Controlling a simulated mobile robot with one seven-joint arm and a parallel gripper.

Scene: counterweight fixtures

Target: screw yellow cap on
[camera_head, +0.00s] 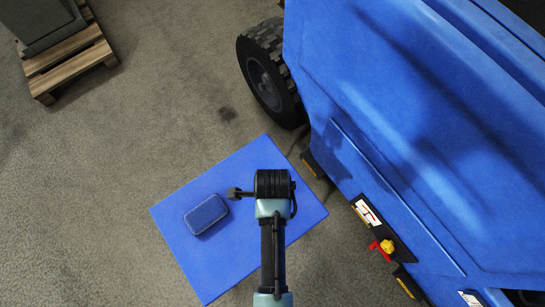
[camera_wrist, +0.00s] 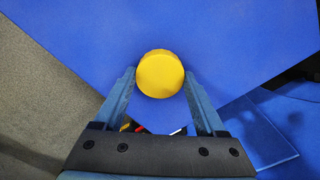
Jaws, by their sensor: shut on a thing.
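The yellow cap (camera_wrist: 160,78) is round and shows face-on in the wrist view. It sits between the tips of the two blue-grey fingers of my gripper (camera_wrist: 159,73), which is shut on it. In the head view I cannot make out my fingertips or the cap in them. A small yellow part (camera_head: 388,246) on a red piece (camera_head: 376,249) shows at the lower edge of the big blue machine (camera_head: 400,110). Below the cap in the wrist view, small red, yellow and white bits show between the fingers, partly hidden. I cannot tell whether the cap touches anything behind it.
A blue mat (camera_head: 180,225) lies on the grey floor, with a small blue case (camera_head: 206,214) on it. The machine has a black tyre (camera_head: 268,75) near the mat. A wooden pallet (camera_head: 70,65) with a grey block stands at upper left.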

